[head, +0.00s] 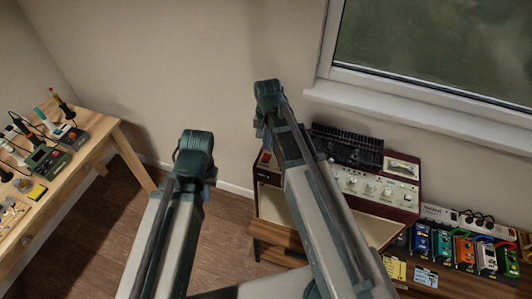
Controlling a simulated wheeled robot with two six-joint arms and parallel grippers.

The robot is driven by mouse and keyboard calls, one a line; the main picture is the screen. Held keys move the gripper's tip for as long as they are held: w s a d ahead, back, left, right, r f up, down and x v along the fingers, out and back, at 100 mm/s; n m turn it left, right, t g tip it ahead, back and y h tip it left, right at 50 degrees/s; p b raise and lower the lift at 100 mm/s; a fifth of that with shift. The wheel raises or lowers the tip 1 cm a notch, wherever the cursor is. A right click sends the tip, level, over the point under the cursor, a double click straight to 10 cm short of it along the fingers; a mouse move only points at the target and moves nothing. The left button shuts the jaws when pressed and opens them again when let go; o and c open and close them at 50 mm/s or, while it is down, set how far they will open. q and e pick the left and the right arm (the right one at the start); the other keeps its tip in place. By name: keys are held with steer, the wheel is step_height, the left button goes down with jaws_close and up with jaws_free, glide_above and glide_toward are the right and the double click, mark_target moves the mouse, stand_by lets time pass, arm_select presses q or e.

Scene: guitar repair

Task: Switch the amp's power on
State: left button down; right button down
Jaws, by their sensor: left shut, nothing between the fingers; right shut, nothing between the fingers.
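The amp (404,198) is a dark wooden cabinet with a pale control panel, a row of knobs and a small meter, under the window at the right. A small red spot (266,157) shows at its left end; I cannot tell what it is. My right arm crosses in front of the amp and hides part of its panel and front. My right gripper (261,132) is shut near the amp's upper left, its fingers mostly hidden behind the wrist. My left gripper (210,190) is shut and empty, left of the amp and apart from it, its fingers barely visible.
A black ribbed unit (346,147) sits on top of the amp. Colourful pedals (465,249) stand at the lower right, near a white power strip (457,215). A wooden workbench (100,133) with tools is at the left. The floor between is clear. The window sill (420,120) juts out above.

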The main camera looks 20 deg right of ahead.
mark_target(267, 156)
step_height(267, 156, up, 4)
steer(key=p, duration=0.3)
steer(key=shift+f, duration=0.15)
steer(key=shift+s+a+f, duration=0.1)
steer(key=shift+f, duration=0.05)
steer(key=s+a+f+n+b, duration=0.5)
steer(key=s, duration=0.2)
steer(key=s+a+f+n+h+b, duration=0.1)
steer(key=s+a+f+n+b, duration=0.3)
steer(key=s, duration=0.3)
steer(key=shift+a+f+n+b, duration=0.35)
steer(key=shift+a+n+b, duration=0.15)
steer(key=shift+a+n, duration=0.25)
